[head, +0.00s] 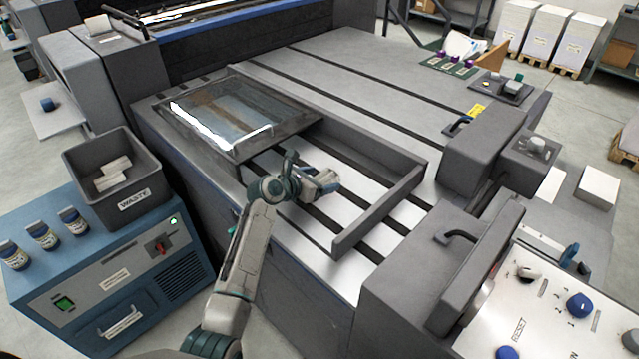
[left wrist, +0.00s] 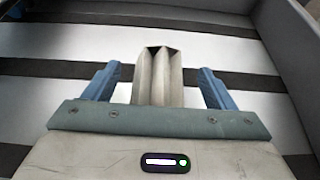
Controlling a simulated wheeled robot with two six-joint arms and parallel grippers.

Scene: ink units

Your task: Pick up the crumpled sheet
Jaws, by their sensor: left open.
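The crumpled sheet (left wrist: 151,80) is a pale, folded piece standing up in pleats in the left wrist view. It lies between the two blue fingers of my left gripper (left wrist: 158,72), with a gap on each side. The fingers are open and do not touch it. In the head view my left gripper (head: 327,181) is low over the striped bed (head: 345,207) of the press; the sheet is hard to tell from the gripper there. My right gripper is out of view.
A raised grey frame (head: 385,205) borders the bed on the right, and a glass-topped panel (head: 225,112) lies behind the gripper. A dark bin (head: 125,197) labelled waste holds pale paper pieces, on a blue cabinet (head: 110,265) with several ink jars.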

